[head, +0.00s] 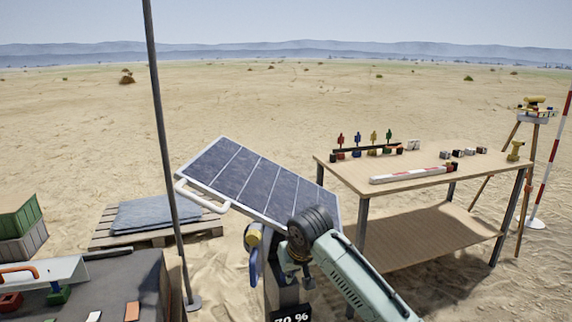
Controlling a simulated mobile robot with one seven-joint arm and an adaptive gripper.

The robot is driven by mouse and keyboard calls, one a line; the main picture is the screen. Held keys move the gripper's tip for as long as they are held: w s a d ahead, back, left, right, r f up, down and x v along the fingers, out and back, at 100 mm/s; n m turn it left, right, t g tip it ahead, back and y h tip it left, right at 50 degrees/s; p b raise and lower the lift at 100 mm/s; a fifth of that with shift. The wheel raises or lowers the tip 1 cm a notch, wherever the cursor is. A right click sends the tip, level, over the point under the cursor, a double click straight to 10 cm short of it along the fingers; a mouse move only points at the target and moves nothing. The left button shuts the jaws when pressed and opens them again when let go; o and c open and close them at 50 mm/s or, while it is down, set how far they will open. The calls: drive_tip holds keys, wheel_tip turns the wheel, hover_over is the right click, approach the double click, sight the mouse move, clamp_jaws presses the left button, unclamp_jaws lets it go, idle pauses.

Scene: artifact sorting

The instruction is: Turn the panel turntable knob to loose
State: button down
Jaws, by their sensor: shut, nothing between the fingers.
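The solar panel (240,177), dark blue with a pale frame, sits tilted on a post (284,298) in the middle of the head view. A white handle (200,198) sticks out at its left edge. Below the panel, on the left of the post, are a round yellow part (253,238) and a blue lever-like part (254,266); I cannot tell which is the turntable knob, nor read its setting. My gripper (294,274), small and dark, is shut and empty in front of the post, just right of these parts. My wrist hides part of the panel's lower right.
A display reading about 70 % (292,317) is low on the post. A thin pole (161,130) stands to the left, near a pallet (160,238) and a dark bench (120,280). A wooden table (345,173) with small artifacts stands to the right. Open sand lies behind.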

drive_tip(key=shift+f+b, duration=0.5)
drive_tip(key=shift+f, duration=0.95)
drive_tip(key=shift+w+a, duration=0.1)
drive_tip(key=shift+w, duration=0.1)
drive_tip(key=shift+w+d+p, duration=0.1)
drive_tip(key=shift+d+p, duration=0.25)
drive_tip(key=shift+p, duration=1.15)
drive_tip(key=shift+s+d, duration=0.1)
drive_tip(key=shift+s, duration=0.25)
wheel_tip(320, 180, up, 6)
drive_tip(key=p, duration=0.3)
